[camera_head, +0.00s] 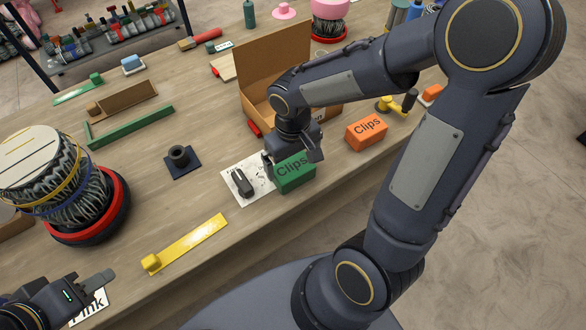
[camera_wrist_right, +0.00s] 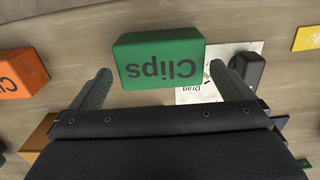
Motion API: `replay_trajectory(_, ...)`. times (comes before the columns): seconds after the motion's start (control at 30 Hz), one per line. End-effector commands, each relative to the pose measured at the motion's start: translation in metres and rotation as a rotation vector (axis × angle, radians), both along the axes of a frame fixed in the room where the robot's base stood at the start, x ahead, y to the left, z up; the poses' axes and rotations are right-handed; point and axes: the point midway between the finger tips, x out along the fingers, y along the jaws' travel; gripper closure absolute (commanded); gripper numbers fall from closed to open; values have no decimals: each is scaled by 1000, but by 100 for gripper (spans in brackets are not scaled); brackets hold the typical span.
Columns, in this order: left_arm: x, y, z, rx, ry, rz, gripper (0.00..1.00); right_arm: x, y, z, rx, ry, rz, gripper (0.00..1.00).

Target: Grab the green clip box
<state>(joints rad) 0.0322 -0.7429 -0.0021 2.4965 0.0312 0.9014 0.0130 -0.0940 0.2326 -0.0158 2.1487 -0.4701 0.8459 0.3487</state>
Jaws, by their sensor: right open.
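The green clip box (camera_head: 296,181), marked "Clips", sits on the wooden table near its front edge, beside a white card. My right gripper (camera_head: 293,163) is open just above the box, with a finger toward each side of it. In the right wrist view the green box (camera_wrist_right: 158,58) lies just beyond and between the two spread fingertips, and nothing is held. My left gripper (camera_head: 92,288) is at the lower left, far from the box, above a card reading "Pink"; its jaw opening is unclear.
An orange "Clips" box (camera_head: 366,132) stands to the right of the green one. The white card (camera_head: 248,180) bears a dark object (camera_head: 242,183). An open cardboard box (camera_head: 268,60) is behind my right arm. A yellow strip (camera_head: 187,246) lies front left, and a woven drum (camera_head: 70,205) stands left.

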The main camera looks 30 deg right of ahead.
Motion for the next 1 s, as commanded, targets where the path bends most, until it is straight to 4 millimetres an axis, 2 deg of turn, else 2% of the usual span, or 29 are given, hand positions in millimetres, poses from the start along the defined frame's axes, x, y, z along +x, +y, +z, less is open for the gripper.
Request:
replay_trajectory(0.2, 0, 0, 4, 0, 0, 0, 64, -1, 0, -31, 1, 4, -1, 0)
replay_trajectory(0.5, 0, 0, 4, 0, 0, 0, 64, 0, 0, -36, 1, -1, -1, 0)
replay_trajectory(0.8, 0, 0, 4, 0, 0, 0, 64, 0, 0, -35, 2, -1, -1, 39)
replay_trajectory(1.0, 0, 0, 4, 0, 0, 0, 64, 0, 0, -35, 2, -2, -1, 39)
